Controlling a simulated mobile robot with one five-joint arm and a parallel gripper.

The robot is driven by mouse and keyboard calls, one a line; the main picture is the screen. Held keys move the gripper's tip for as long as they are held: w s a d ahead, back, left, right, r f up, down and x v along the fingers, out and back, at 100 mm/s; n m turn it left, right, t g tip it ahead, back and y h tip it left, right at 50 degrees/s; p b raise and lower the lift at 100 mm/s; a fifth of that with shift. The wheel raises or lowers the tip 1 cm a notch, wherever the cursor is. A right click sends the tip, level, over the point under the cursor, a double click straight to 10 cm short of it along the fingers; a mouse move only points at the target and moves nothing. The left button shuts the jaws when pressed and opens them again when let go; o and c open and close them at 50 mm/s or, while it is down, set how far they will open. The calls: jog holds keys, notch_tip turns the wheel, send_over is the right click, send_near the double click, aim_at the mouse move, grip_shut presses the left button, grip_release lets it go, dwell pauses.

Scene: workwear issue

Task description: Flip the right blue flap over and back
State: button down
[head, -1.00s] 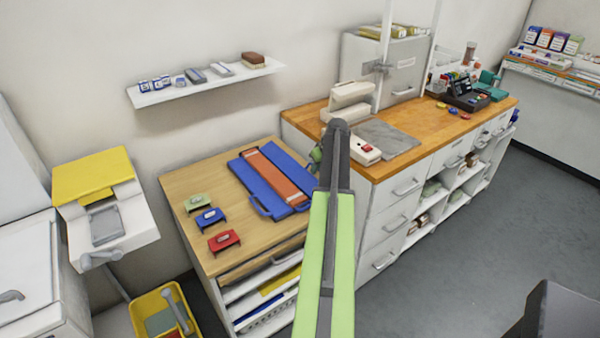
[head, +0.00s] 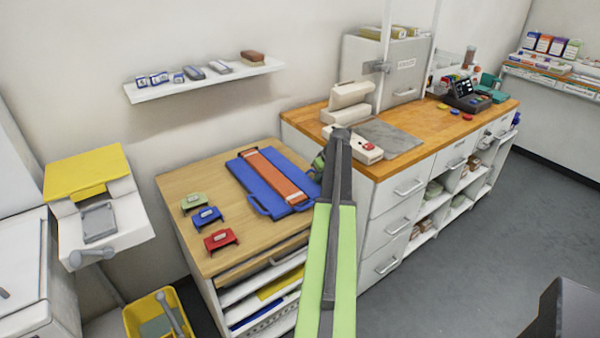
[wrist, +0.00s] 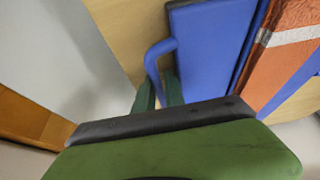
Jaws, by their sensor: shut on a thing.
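The folding board lies flat on the wooden top of a low cabinet, with an orange folded cloth (head: 272,173) along its middle. The right blue flap (head: 296,168) lies beside the cloth, partly hidden by my arm. In the wrist view the blue flap (wrist: 208,45) has a looped blue handle (wrist: 157,52) at its edge. My gripper (wrist: 159,90) is shut on this handle, its dark green fingers on either side. In the head view my gripper (head: 318,162) is mostly hidden behind my arm. The left blue flap (head: 252,187) lies flat.
Green, blue and red clips (head: 221,239) stand on the cabinet top (head: 180,181) left of the board. A higher wooden counter (head: 435,135) with a cream press (head: 348,112) stands close on the right. A wall shelf (head: 205,82) hangs behind. Open floor lies right.

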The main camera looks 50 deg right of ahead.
jog(key=c, duration=1.7)
grip_release()
jog(key=shift+a+f, duration=0.1)
jog(key=shift+a, duration=0.1)
jog(key=shift+w+d+r+p, duration=0.1)
jog(key=shift+w+r+p, duration=0.05)
jog(key=shift+r+p, duration=0.45)
notch_tip(320, 180, up, 7)
jog(key=p, duration=0.7)
jog(key=shift+d+f, duration=0.1)
jog(key=shift+f, duration=0.1)
